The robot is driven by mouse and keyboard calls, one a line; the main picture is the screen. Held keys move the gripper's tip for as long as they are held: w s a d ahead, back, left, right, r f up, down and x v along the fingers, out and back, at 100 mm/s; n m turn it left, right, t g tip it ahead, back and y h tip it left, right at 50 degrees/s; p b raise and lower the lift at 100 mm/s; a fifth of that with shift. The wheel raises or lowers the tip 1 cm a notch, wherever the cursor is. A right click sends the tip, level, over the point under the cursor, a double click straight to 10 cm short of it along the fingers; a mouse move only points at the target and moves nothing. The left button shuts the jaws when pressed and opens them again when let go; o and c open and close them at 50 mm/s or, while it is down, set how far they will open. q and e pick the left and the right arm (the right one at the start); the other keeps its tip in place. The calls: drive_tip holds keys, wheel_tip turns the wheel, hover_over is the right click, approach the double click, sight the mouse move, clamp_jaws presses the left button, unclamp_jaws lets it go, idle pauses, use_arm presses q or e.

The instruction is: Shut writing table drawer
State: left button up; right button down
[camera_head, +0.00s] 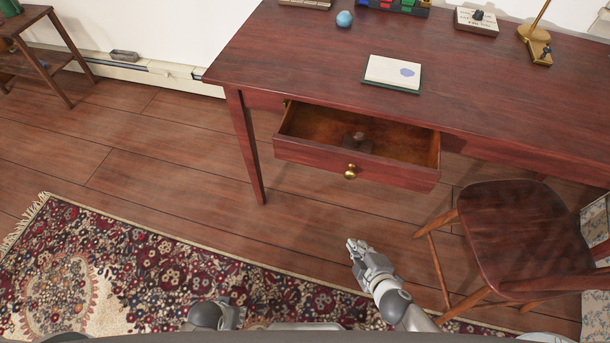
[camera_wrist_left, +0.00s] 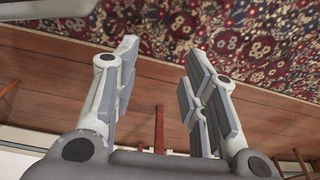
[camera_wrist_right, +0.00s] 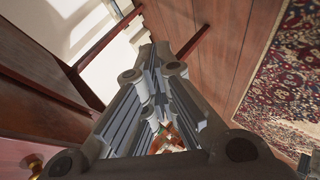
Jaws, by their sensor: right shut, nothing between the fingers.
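The writing table (camera_head: 465,85) is dark red wood. Its drawer (camera_head: 310,152) is pulled out at the front, and a small dark object (camera_head: 357,142) lies inside. A round brass knob (camera_head: 350,172) sits on the drawer front. My right gripper (camera_head: 356,246) is shut and empty, in front of and below the drawer, apart from it. The right wrist view shows its fingers together (camera_wrist_right: 158,60), with a brass knob (camera_wrist_right: 33,161) at the lower left. My left gripper (camera_wrist_left: 158,75) is open and empty in its wrist view; its fingers are not clear in the head view.
A wooden chair (camera_head: 522,235) stands at the right, close to the table. A patterned rug (camera_head: 150,255) covers the floor at the lower left. A notebook (camera_head: 392,73) lies on the tabletop above the drawer. Bare floor (camera_head: 190,160) is free left of the table.

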use_arm(q)
drive_tip(key=w+r+b, duration=0.4)
drive_tip(key=r+b, duration=0.3)
drive_tip(key=r, duration=0.2)
use_arm(e)
drive_tip(key=a+r+n+t+y, duration=0.3)
drive_tip(key=a+r+n, duration=0.15)
drive_tip(key=r, duration=0.65)
drive_tip(key=a+r+n+t+y, duration=0.2)
drive_tip(key=a+r+n+y, duration=0.3)
drive_tip(key=r, duration=0.6)
drive_tip(key=m+h+p, duration=0.2)
drive_tip(key=p, duration=0.1)
approach(294, 149)
drive_tip(key=a, duration=0.4)
use_arm(q)
wheel_tip(294, 149, down, 7)
drive_tip(key=s, duration=0.1)
drive_tip(key=shift+s+d+f, duration=0.2)
use_arm(e)
drive_tip(key=shift+n, duration=0.25)
drive_tip(key=shift+w+d+f, duration=0.1)
drive_tip(key=shift+w+d, duration=0.2)
drive_tip(key=shift+w, duration=0.35)
drive_tip(key=shift+w+d, duration=0.25)
drive_tip(key=shift+w, duration=0.4)
drive_tip(key=shift+w+d+f, duration=0.1)
drive_tip(key=shift+w+d, duration=0.2)
drive_tip(key=shift+w, duration=0.4)
